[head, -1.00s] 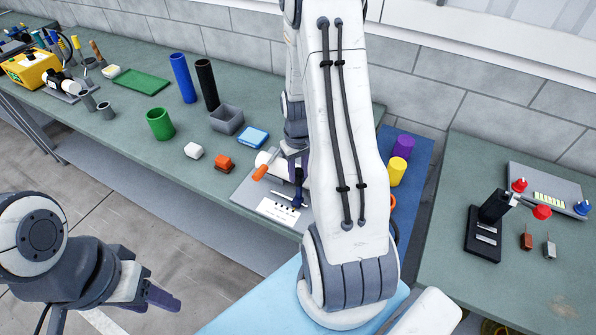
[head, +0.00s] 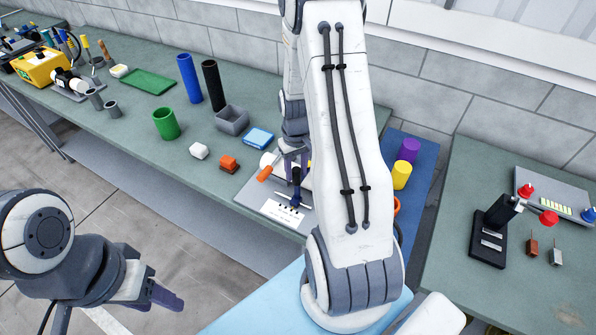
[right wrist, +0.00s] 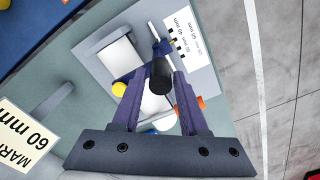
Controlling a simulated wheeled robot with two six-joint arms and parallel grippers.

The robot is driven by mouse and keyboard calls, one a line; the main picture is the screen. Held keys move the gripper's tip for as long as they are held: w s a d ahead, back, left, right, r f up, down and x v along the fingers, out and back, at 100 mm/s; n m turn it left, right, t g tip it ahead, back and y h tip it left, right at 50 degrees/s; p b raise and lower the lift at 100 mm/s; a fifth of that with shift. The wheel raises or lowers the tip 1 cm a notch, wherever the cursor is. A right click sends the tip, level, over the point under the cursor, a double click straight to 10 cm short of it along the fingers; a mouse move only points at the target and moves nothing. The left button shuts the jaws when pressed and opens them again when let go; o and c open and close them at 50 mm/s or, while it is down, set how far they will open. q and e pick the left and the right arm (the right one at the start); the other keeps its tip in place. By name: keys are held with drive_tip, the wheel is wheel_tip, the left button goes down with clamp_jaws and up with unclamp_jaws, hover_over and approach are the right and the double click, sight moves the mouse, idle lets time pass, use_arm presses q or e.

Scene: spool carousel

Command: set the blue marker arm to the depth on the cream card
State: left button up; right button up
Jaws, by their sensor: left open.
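The blue marker arm (head: 296,186) sits on a grey plate fixture on the green bench; in the right wrist view it shows blue (right wrist: 164,47) beside a black knob (right wrist: 160,76). A white scale strip (right wrist: 187,40) with mm marks lies beside it and also shows in the head view (head: 281,213). The cream card (right wrist: 25,135) reads "60 mm" in the right wrist view, partly cut off. My right gripper (right wrist: 158,88) is open, its fingers on both sides of the knob with gaps visible. My left gripper (head: 150,292) is open and empty, away from the bench.
Yellow (head: 401,175) and purple (head: 408,150) cylinders stand on a blue mat to the right.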

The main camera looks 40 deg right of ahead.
drive_tip(key=shift+o, duration=0.6)
wheel_tip(320, 180, up, 10)
drive_tip(key=b, duration=0.2)
drive_tip(key=shift+r+b, duration=0.25)
drive_tip(key=shift+b, duration=0.05)
